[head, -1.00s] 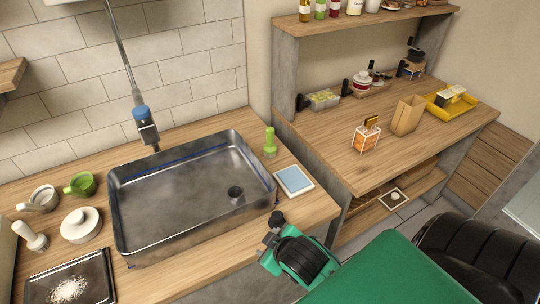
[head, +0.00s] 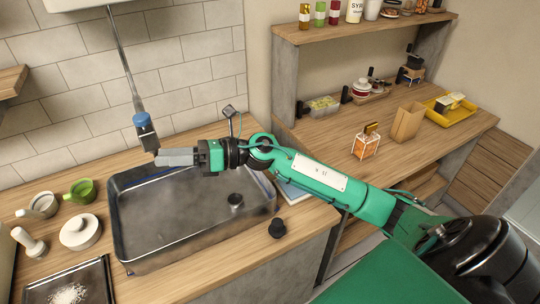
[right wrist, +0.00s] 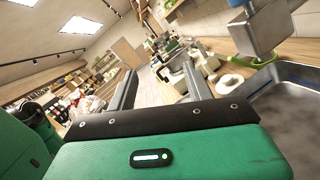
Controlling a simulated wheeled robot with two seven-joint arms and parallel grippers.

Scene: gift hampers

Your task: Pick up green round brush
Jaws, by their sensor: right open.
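My right gripper (head: 160,157) is over the left part of the metal sink (head: 190,225), close below the blue-grey tap head (head: 146,130), pointing left. In the right wrist view its two fingers (right wrist: 160,85) are apart with nothing held between them. My left gripper is not in view.
A small dark object (head: 277,228) sits at the counter's front edge. A blue-topped white tile (head: 293,191) is partly under my arm.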

